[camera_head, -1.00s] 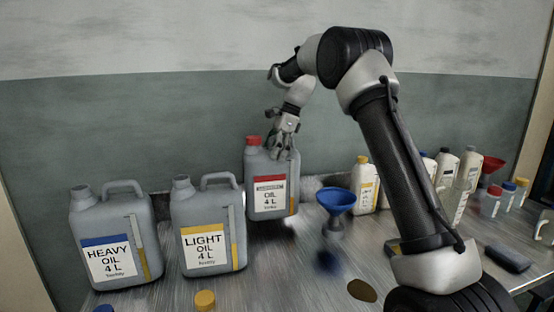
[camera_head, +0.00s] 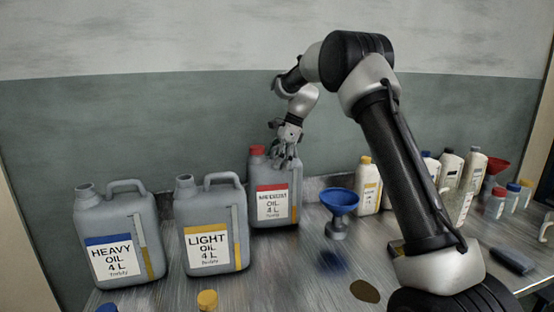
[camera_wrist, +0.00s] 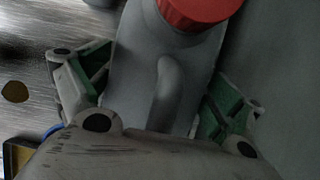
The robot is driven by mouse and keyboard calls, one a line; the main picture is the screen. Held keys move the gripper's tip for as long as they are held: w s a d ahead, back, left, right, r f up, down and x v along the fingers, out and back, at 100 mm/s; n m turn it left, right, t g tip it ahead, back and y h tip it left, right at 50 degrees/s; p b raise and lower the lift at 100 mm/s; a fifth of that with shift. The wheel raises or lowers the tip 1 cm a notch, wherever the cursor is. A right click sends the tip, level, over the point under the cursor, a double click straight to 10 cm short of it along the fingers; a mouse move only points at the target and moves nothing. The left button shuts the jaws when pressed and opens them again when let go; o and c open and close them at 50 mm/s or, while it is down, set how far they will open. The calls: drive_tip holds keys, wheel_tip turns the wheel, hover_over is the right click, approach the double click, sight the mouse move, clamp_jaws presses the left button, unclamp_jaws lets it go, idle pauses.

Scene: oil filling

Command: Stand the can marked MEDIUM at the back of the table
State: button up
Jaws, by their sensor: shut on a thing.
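The grey can with a red cap and a red-banded label (camera_head: 272,205) is upright at the back of the table (camera_head: 300,258), close to the wall. Its label is blurred but appears to read MEDIUM. Its base appears to be at the table top; I cannot tell for sure whether it touches. My gripper (camera_head: 286,160) is shut on the can's handle from above. In the wrist view, my gripper's fingers (camera_wrist: 155,95) lie on both sides of the grey handle (camera_wrist: 168,88), and the red cap (camera_wrist: 198,10) is beyond it.
The LIGHT can (camera_head: 212,225) and HEAVY can (camera_head: 117,240) stand uncapped to the left. A blue funnel (camera_head: 339,203) stands just right of the held can. Several bottles (camera_head: 368,185) line the back right. A yellow cap (camera_head: 207,300) and a dark oil spot (camera_head: 365,291) are in front.

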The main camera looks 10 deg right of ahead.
drive_tip(key=shift+f, duration=0.35)
idle(0.6)
drive_tip(key=o, duration=1.7)
drive_tip(key=shift+o, duration=0.2)
drive_tip(key=shift+f, duration=0.1)
